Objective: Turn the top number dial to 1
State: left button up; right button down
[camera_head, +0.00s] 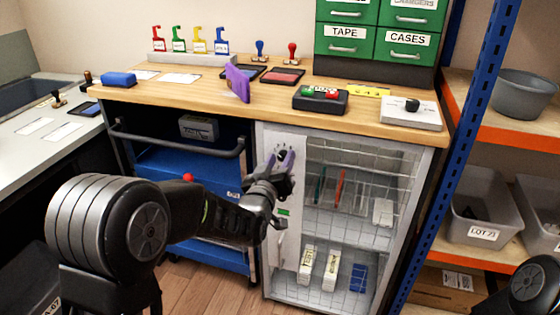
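The white cabinet (267,135) under the wooden bench has a narrow front panel at the left of its wire-shelf section. A small dark dial with marks around it (281,151) shows near the top of that panel. My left gripper (280,160) is in front of the panel at the dial, its two purple-grey fingers pointing up and spread apart. The dial's marks show just above and between the fingertips; I cannot tell whether they touch it. The dial's number is too small to read. My arm and gripper hide part of the panel below. My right gripper is out of view.
The wooden bench top (200,97) overhangs the panel. A blue cart (165,165) stands to the left. Wire shelves (350,235) with small boxes are right of the panel. A blue rack post (440,190) stands further right. A green label (283,212) sits lower on the panel.

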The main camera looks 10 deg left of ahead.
pick_arm(q)
grip_shut()
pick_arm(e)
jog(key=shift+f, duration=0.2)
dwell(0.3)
pick_arm(q)
jog(key=shift+f+n+b, duration=0.2)
jog(key=shift+n+b, duration=0.4)
jog(key=shift+b, duration=0.5)
jog(key=n+b, duration=0.5)
jog(key=b, duration=0.2)
jog(key=shift+a, duration=0.1)
jog(key=shift+r+n+b, duration=0.15)
jog(key=shift+n+b, duration=0.75)
jog(key=shift+b, duration=0.3)
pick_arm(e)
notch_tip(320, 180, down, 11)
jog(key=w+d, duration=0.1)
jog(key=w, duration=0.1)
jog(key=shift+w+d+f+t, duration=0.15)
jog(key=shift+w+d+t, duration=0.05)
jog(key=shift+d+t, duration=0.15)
pick_arm(q)
jog(key=shift+o, duration=0.9)
grip_release()
